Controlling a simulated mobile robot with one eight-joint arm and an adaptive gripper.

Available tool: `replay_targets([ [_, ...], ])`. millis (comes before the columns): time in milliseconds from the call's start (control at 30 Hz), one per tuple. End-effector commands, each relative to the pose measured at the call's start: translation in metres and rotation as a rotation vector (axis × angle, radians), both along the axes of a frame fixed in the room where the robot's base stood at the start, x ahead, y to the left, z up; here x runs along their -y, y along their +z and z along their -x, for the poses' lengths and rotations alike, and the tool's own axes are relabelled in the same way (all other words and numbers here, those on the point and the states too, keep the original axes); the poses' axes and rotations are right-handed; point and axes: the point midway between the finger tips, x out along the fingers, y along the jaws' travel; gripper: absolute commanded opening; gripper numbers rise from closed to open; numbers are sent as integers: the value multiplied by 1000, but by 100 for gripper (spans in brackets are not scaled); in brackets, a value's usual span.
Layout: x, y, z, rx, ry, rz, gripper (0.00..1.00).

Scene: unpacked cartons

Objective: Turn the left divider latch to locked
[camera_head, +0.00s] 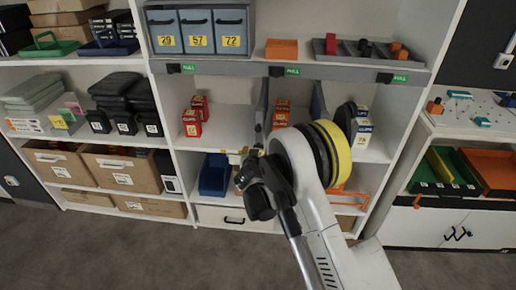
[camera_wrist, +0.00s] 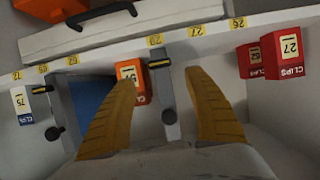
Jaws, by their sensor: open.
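The left divider (camera_wrist: 166,92) is a grey upright panel on the middle shelf; it also shows in the head view (camera_head: 262,103), partly hidden by my arm. In the wrist view, turned over from the head view, its front edge carries a black piece with a yellow mark (camera_wrist: 163,62) and a dark round knob (camera_wrist: 169,117). I cannot tell the latch's setting. My gripper (camera_wrist: 161,76) is open, with one yellow-brown finger on each side of the divider and visible gaps. In the head view the fingers are mostly hidden behind my wrist.
An orange clips box (camera_wrist: 140,84) stands close beside one finger. Red clips boxes (camera_wrist: 287,54) stand farther right in the wrist view. A second divider (camera_wrist: 62,105) stands left, beside a blue surface (camera_wrist: 92,98). The numbered shelf edge (camera_wrist: 105,53) runs across.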

Motion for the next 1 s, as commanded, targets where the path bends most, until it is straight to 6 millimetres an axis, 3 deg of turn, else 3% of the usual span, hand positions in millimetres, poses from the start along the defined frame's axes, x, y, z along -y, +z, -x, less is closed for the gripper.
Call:
replay_targets([
  [100,-1,9,21,1,2,1,61],
  [300,-1,16,39,0,1,0,61],
  [833,1,20,41,-2,-3,1,61],
  [933,14,37,42,-20,-14,9,61],
  [1000,30,59,45,-44,-27,16,61],
])
